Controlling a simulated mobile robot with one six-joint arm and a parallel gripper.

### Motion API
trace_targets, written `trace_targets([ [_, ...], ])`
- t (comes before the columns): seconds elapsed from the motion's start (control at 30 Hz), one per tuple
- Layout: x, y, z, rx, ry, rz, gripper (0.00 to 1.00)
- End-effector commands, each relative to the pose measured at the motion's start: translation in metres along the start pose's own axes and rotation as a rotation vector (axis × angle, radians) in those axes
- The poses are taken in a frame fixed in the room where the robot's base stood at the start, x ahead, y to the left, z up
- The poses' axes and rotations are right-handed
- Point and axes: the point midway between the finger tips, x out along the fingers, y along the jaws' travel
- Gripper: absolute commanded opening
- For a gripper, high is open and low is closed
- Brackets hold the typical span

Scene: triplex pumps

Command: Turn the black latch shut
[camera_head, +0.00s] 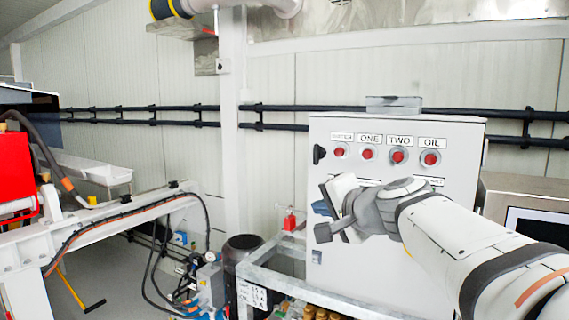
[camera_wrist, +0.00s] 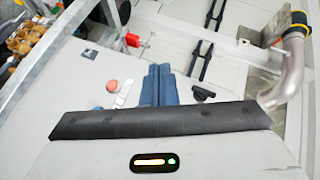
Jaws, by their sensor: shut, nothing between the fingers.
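The black latch (camera_head: 319,154) is on the upper left edge of the white control cabinet's (camera_head: 460,165) front, left of the red buttons. In the wrist view the latch (camera_wrist: 203,93) lies to the right of my fingers, with a gap between. It looks short and roughly level in that view; whether it is fully turned I cannot tell. My gripper (camera_head: 322,208) is in front of the cabinet's left side, below the latch. Its blue fingers (camera_wrist: 157,84) are together and empty. My wrist and arm hide the cabinet's lower middle.
Several red buttons (camera_head: 398,156) with labels sit right of the latch. A metal frame (camera_head: 262,272) with a red part (camera_head: 290,221) stands left of and below the cabinet. Black pipes (camera_head: 285,127) run along the wall behind. Space left of the latch looks clear.

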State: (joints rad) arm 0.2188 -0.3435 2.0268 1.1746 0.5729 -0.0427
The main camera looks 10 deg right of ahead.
Motion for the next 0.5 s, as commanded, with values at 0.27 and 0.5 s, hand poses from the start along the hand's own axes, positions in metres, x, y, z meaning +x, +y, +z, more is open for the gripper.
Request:
trace_targets([
  [0.27,-0.003,-0.052,-0.084,0.298,0.202,-0.239,0.00],
  [0.5,-0.006,-0.061,-0.097,0.348,0.229,-0.277,0.00],
])
